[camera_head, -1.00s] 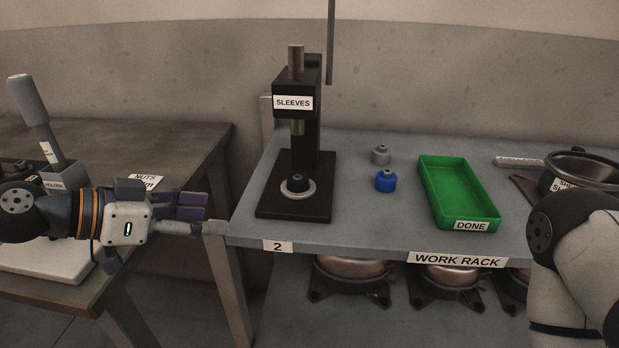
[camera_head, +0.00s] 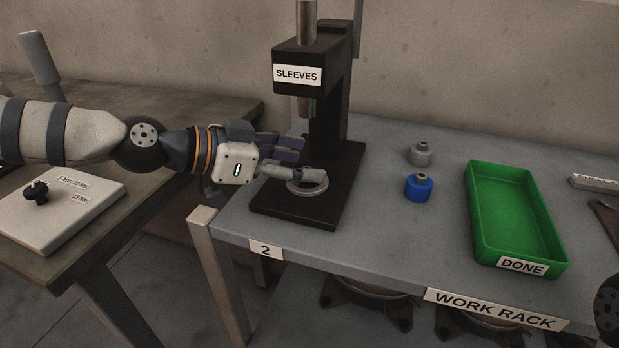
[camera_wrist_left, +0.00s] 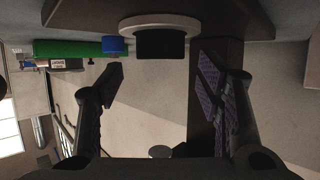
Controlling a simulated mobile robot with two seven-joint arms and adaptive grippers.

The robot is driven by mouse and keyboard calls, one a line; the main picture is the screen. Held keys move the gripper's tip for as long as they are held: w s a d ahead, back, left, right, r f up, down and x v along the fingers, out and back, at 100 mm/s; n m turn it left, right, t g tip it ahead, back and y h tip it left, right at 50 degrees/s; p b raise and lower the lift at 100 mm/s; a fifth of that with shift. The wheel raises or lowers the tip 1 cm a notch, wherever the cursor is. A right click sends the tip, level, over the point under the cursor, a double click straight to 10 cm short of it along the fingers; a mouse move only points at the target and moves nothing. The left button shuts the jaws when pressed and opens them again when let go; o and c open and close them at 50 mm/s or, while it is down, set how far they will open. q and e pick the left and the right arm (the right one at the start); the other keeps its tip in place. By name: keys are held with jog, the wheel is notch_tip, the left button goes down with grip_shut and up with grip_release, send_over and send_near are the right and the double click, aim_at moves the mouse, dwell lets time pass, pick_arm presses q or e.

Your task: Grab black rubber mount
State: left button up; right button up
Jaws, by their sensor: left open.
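The black rubber mount (camera_wrist_left: 160,44) shows in the left wrist view as a dark cylinder against a pale ring (camera_wrist_left: 160,22). In the head view the ring (camera_head: 310,190) sits on the base of the SLEEVES press (camera_head: 268,212), and my fingers hide most or all of the mount. My left gripper (camera_head: 306,160) is open at the front left of the press, level with the mount. In the left wrist view its fingers (camera_wrist_left: 162,72) are spread, with the mount just beyond and between the tips. Contact is not visible. My right gripper is out of view.
The press head (camera_head: 310,60) and column stand above and behind my fingers. A grey mount (camera_head: 420,156), a blue mount (camera_head: 418,190) and the green DONE tray (camera_head: 540,268) stand to the right. A bench with a white plate (camera_head: 80,215) is at the left.

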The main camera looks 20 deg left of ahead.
pick_arm(q)
jog(key=shift+w+d+f, duration=0.55)
jog(key=shift+f, duration=0.1)
jog(key=shift+w+d+r, duration=0.1)
jog(key=shift+w+d, duration=0.15)
jog(key=shift+d, duration=0.05)
grip_shut()
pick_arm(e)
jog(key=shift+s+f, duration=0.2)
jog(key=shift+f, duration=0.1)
